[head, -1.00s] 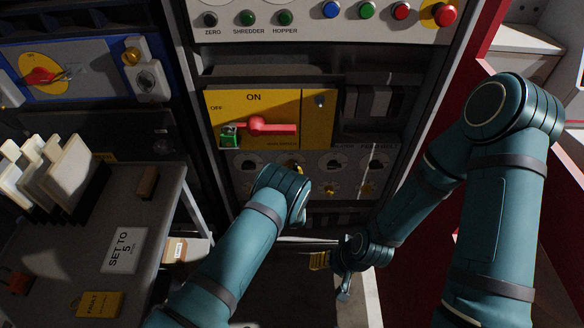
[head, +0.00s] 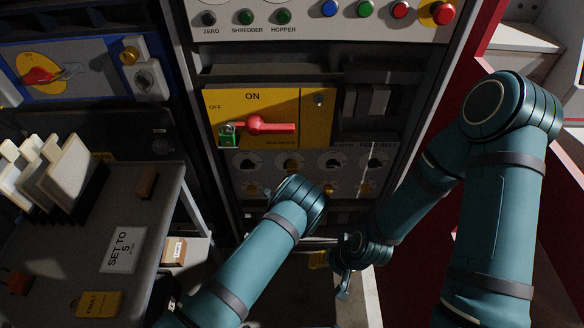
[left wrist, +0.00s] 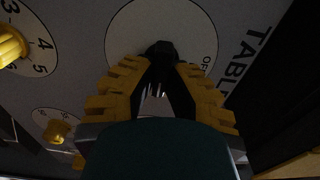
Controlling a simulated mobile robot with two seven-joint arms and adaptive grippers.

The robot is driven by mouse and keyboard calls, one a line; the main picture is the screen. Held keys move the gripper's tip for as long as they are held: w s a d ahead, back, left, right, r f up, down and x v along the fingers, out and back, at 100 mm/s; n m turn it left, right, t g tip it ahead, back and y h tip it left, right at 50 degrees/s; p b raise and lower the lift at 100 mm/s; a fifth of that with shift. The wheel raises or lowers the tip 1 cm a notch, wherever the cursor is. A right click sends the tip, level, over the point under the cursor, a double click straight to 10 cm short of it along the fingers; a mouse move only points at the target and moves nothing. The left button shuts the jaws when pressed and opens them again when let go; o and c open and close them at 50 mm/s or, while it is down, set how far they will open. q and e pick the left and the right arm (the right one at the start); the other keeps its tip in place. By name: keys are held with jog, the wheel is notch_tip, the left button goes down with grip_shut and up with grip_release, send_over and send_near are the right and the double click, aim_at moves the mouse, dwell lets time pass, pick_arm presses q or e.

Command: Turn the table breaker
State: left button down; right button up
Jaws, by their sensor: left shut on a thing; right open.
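In the left wrist view the table breaker is a black knob (left wrist: 161,50) on a pale round dial (left wrist: 125,28). Part of the word OFF shows on the dial's right, and a label starting TABL (left wrist: 248,55) is beside it. My left gripper (left wrist: 160,66) is shut on this knob, its yellow ribbed fingers on both sides. The knob's exact pointing is hard to see in the dark. In the head view my left wrist (head: 300,198) covers the left gripper and the knob. My right gripper (head: 333,270) is open and empty, low in front of the cabinet.
A yellow main switch plate (head: 313,103) with a red handle (head: 268,125) and green lock (head: 229,135) is above the dials. A yellow knob (left wrist: 10,45) is near the left gripper. A side table (head: 160,215) holds pale plates and a SET TO 5 card (head: 123,250).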

pick_arm(q)
jog(key=shift+r, duration=0.1)
dwell(0.4)
jog(key=c, duration=1)
grip_release()
jog(key=s, duration=0.7)
jog(key=shift+s, duration=0.25)
jog(key=shift+a, duration=0.1)
